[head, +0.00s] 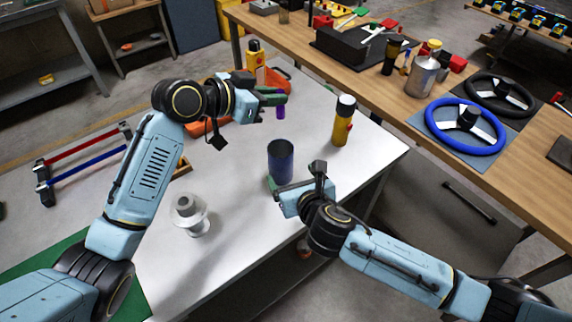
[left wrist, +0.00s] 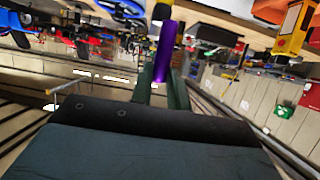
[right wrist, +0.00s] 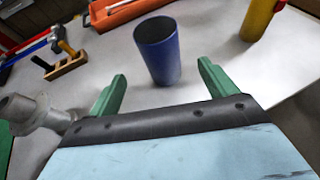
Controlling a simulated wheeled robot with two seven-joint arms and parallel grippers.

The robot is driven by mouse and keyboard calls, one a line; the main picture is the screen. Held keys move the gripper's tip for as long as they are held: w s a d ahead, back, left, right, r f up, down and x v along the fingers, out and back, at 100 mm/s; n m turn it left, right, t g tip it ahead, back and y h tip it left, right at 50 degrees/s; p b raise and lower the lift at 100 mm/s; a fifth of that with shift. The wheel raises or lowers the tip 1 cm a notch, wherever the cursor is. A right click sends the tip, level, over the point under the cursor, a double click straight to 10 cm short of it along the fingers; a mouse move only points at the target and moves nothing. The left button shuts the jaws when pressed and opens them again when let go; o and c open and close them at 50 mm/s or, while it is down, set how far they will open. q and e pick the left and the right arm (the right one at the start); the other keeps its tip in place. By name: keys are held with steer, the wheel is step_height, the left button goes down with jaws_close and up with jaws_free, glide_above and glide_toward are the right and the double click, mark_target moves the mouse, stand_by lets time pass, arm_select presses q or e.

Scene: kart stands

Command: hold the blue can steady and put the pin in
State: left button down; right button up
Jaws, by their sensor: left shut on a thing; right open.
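The blue can (head: 281,163) stands upright and open-topped on the white table. My left gripper (head: 276,96) is shut on a purple pin (head: 281,112), above and behind the can in the head view. The pin also shows between the green fingers in the left wrist view (left wrist: 163,52). My right gripper (head: 276,184) is open and low at the near side of the can. In the right wrist view the can (right wrist: 158,55) stands between and just beyond the spread green fingertips. Its bottom inside is hidden.
A grey-white spool-like part (head: 189,214) stands at the front left. An orange tool (head: 278,76) lies behind. A wooden bench (head: 398,105) with steering wheels is at the right.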

mark_target(277, 154)
steer(key=x, duration=1)
steer(key=shift+w+f, duration=0.1)
steer(key=c, duration=1.1)
arm_select(q)
step_height(277, 154, down, 13)
stand_by(0.9)
steer(key=c, duration=1.3)
jaws_free()
steer(key=shift+a, duration=0.1)
steer(key=v, duration=1.2)
steer(key=shift+s, duration=0.1)
